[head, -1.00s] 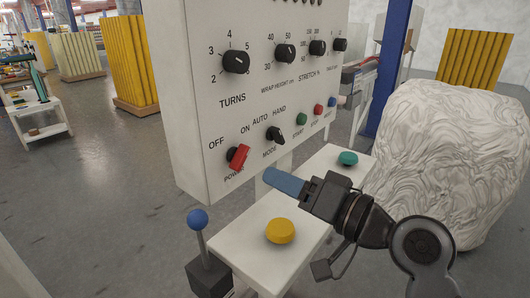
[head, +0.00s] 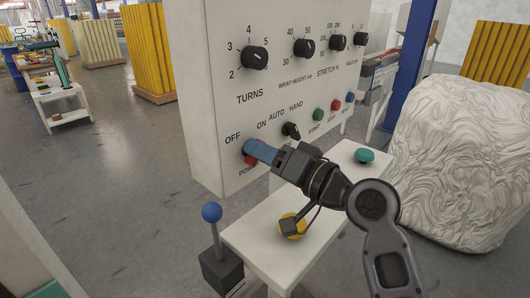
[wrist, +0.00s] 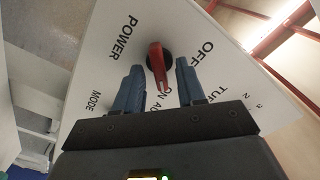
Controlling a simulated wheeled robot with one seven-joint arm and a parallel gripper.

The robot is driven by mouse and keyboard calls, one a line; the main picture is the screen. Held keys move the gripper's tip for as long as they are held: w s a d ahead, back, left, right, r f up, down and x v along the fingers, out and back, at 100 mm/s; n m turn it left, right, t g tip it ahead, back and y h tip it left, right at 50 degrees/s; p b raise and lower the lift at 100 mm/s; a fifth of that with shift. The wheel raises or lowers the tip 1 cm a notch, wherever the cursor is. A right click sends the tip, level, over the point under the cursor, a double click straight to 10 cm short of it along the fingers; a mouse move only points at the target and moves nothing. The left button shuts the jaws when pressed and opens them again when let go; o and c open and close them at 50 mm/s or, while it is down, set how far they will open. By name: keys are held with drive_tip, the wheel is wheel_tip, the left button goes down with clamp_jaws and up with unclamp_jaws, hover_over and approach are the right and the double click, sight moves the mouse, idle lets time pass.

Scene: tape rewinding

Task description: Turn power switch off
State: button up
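The red power switch (wrist: 157,62) sits on the white control panel (wrist: 215,75), between the POWER and OFF labels in the wrist view. Its narrow end points toward the ON label. My gripper (wrist: 159,66) is open, with one blue finger on each side of the switch and visible gaps between. Whether the fingertips reach the switch's depth is hard to tell. In the head view my gripper (head: 250,147) is at the panel's lower left and covers most of the switch; a bit of red (head: 250,161) shows below it.
The black mode knob (head: 291,130) is just right of my gripper, with green, red and blue buttons beyond. Below is a white shelf (head: 262,235) with yellow (head: 292,226) and green (head: 364,155) buttons. A blue-topped lever (head: 212,213) stands at the left.

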clamp_jaws()
drive_tip(key=shift+f+n+b, duration=0.15)
drive_tip(key=shift+n+b, duration=0.15)
drive_tip(key=shift+b, duration=0.3)
drive_tip(key=n+b, duration=0.5)
drive_tip(key=b, duration=0.1)
drive_tip(key=n+b, duration=0.6)
drive_tip(key=b, duration=0.1)
drive_tip(key=n+b, duration=0.6)
drive_tip(key=b, duration=0.1)
drive_tip(key=shift+s+a, duration=0.25)
drive_tip(key=shift+s, duration=0.05)
drive_tip(key=shift+n+b, duration=0.3)
unclamp_jaws()
